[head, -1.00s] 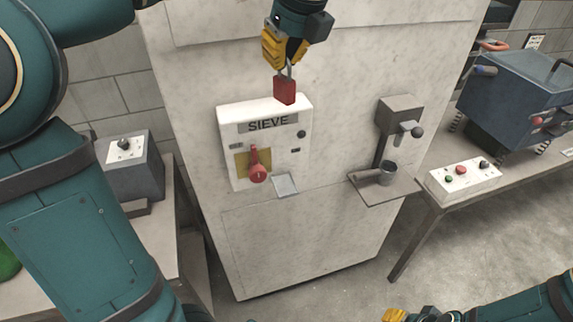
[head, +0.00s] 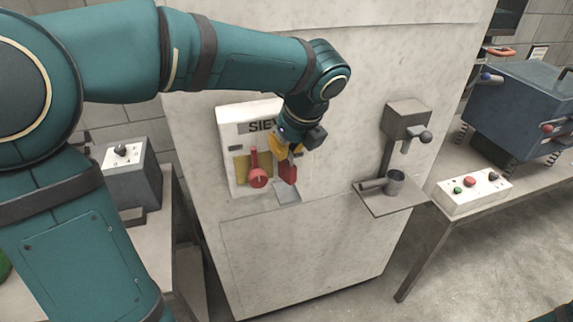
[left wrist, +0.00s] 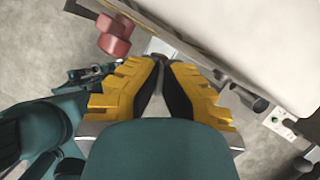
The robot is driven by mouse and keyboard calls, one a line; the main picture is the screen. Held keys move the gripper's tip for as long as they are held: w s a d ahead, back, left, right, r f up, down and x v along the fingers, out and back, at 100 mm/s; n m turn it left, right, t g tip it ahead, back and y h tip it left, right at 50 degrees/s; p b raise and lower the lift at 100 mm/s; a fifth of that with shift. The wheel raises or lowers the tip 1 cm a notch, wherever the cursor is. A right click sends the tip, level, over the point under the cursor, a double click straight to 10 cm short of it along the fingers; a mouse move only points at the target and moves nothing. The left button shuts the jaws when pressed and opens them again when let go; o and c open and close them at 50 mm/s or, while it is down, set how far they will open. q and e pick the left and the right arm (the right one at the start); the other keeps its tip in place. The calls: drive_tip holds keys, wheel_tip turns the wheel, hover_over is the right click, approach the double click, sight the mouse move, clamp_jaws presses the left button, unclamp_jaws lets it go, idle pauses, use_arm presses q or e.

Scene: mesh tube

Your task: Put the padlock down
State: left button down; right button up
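My left gripper (head: 288,151) is shut on the shackle of the red padlock (head: 288,173) in front of the white SIEVE box (head: 228,126). The padlock hangs below the fingers, just right of the red rotary handle (head: 257,176). It is over or close to the small grey ledge (head: 287,193) under the box; I cannot tell whether it touches. In the left wrist view the yellow fingers (left wrist: 162,66) meet at the tips, and the padlock is mostly hidden. The red handle (left wrist: 114,36) shows there too. My right gripper is out of the head view.
A bracket with a grey cup (head: 394,182) on a shelf is to the right. Beyond it are a white button box (head: 474,190) and a blue machine (head: 515,92) on a table. A grey switch box (head: 132,180) stands at the left.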

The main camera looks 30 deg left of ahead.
sight(287, 163)
use_arm(q)
drive_tip(key=shift+f+b, duration=0.5)
drive_tip(key=shift+f, duration=1.45)
drive_tip(key=shift+f, duration=0.15)
drive_tip(key=c, duration=1.1)
unclamp_jaws()
drive_tip(key=shift+c, duration=0.2)
